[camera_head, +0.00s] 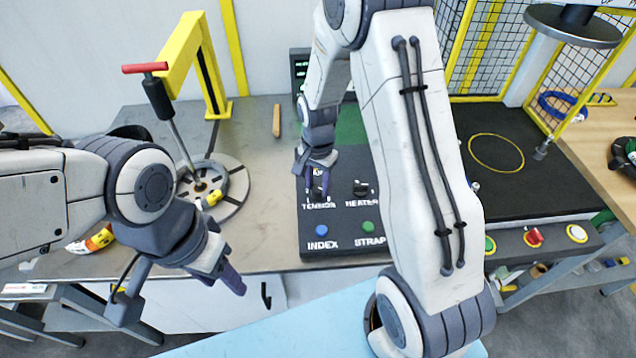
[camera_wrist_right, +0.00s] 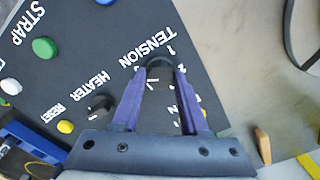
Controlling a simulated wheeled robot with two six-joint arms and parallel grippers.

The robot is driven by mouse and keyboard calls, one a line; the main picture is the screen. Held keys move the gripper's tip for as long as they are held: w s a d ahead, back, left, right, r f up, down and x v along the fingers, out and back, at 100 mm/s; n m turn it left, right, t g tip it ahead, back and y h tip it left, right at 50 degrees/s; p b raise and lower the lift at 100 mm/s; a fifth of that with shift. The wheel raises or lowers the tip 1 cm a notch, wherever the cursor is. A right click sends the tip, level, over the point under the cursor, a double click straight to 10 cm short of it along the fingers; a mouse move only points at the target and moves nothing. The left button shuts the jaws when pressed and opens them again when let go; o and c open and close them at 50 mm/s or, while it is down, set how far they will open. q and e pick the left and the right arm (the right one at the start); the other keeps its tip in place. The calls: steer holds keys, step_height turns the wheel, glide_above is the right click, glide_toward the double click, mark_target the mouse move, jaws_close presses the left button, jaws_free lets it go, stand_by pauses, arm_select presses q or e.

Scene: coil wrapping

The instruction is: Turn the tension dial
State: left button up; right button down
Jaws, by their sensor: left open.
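The black tension dial (camera_wrist_right: 159,64) sits on the dark control panel (camera_head: 345,238), above the white TENSION lettering. My right gripper (camera_head: 318,188) reaches down over it in the head view and hides most of it. The numbers beside the dial are partly covered by the fingers. My left gripper (camera_head: 236,284) is open and empty near the table's front edge, left of the panel.
The heater dial (camera_head: 361,188) is just right of the tension dial. Blue (camera_head: 321,230) and green (camera_head: 368,227) buttons are on the panel's front. A round fixture with a red-handled lever (camera_head: 158,95) stands left. A black mat (camera_head: 520,165) lies right.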

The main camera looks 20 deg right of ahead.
steer(key=shift+n, duration=0.4)
steer(key=n, duration=0.5)
steer(key=shift+p, duration=0.35)
steer(key=n, duration=0.6)
steer(key=shift+n, duration=0.4)
steer(key=n, duration=0.5)
steer(key=shift+p, duration=0.4)
steer(key=n, duration=0.6)
steer(key=shift+n, duration=0.3)
steer(key=shift+c, duration=2.2)
jaws_free()
